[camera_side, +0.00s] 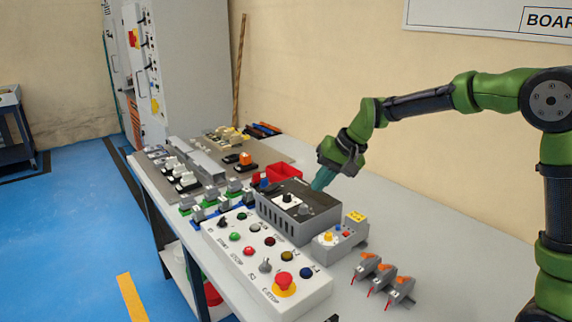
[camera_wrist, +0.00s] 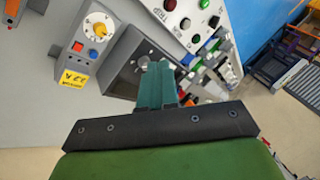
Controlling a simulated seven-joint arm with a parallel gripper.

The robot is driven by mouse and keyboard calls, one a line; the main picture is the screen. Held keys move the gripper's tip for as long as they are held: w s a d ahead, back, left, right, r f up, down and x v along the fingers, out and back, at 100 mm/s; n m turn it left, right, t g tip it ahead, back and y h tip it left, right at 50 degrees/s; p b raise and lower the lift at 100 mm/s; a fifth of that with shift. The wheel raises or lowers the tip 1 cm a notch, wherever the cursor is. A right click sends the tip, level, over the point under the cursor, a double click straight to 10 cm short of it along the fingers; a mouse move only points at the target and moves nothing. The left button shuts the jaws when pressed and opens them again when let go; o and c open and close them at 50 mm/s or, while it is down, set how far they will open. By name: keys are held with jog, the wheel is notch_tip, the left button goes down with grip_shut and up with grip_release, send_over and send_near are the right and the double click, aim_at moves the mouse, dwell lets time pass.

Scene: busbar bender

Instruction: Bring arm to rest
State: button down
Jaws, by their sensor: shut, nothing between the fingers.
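My gripper (camera_side: 319,185) is on the green arm and points down and to the left, over the back edge of the dark-topped grey box (camera_side: 270,218) in the side view. Its teal fingers are together with nothing between them. In the wrist view the fingers (camera_wrist: 157,70) lie side by side in front of the grey box (camera_wrist: 128,62) and hide part of its top. I cannot tell whether the fingertips touch the box.
A white button panel (camera_side: 262,262) with a red emergency stop (camera_side: 285,281) stands in front. A small grey box (camera_side: 340,238) with a yellow label, orange-grey connectors (camera_side: 383,276) and a red bin (camera_side: 284,172) are nearby.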

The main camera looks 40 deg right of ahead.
jog(key=s+a+r+n+t, duration=0.1)
jog(key=s, duration=1.1)
jog(key=s+a+r+n, duration=0.2)
jog(key=s, duration=1.1)
jog(key=shift+a+r+t+h, duration=0.3)
jog(key=shift+t+h, duration=0.1)
